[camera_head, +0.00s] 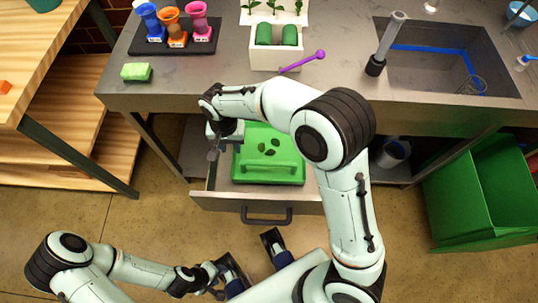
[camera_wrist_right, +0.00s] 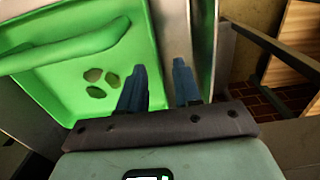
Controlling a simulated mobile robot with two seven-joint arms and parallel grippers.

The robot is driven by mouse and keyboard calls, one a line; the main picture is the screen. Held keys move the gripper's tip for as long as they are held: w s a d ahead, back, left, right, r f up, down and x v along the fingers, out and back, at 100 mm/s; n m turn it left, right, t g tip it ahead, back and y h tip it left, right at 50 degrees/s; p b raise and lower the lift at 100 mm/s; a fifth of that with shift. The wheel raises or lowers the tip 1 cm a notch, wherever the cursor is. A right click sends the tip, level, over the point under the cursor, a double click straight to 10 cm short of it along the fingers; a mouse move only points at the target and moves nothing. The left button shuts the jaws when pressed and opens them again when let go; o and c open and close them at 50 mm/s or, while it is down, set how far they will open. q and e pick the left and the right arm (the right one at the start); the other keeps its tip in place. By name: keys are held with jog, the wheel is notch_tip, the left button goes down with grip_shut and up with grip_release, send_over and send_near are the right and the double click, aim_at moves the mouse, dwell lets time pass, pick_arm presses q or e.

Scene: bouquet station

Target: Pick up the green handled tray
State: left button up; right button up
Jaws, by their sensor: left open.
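The green handled tray (camera_head: 290,142) lies in the pulled-out drawer (camera_head: 215,199), with several dark leaf-like pieces on it. Its raised green bar handle (camera_wrist_right: 65,48) crosses the left of the right wrist view. My right gripper (camera_head: 213,152) is at the tray's left edge. In the right wrist view its two blue fingers (camera_wrist_right: 159,75) are apart. One finger is over the tray's side and the other over the grey gap by the drawer wall; contact cannot be told. My left gripper (camera_head: 250,254) is open and empty, below the drawer front.
The counter above holds a rack of colored vases (camera_head: 172,42), a green sponge (camera_head: 137,72), a white planter box (camera_head: 262,60), a purple scoop (camera_head: 303,62) and a sink (camera_head: 430,70). A green bin (camera_head: 478,195) stands at right. Wooden shelving (camera_head: 60,155) stands at left.

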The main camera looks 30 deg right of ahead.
jog(key=f, duration=0.4)
jog(key=shift+s+d+f+b, duration=0.1)
jog(key=shift+s+f+b, duration=0.15)
jog(key=shift+b, duration=0.1)
grip_shut()
jog(key=shift+r, duration=0.15)
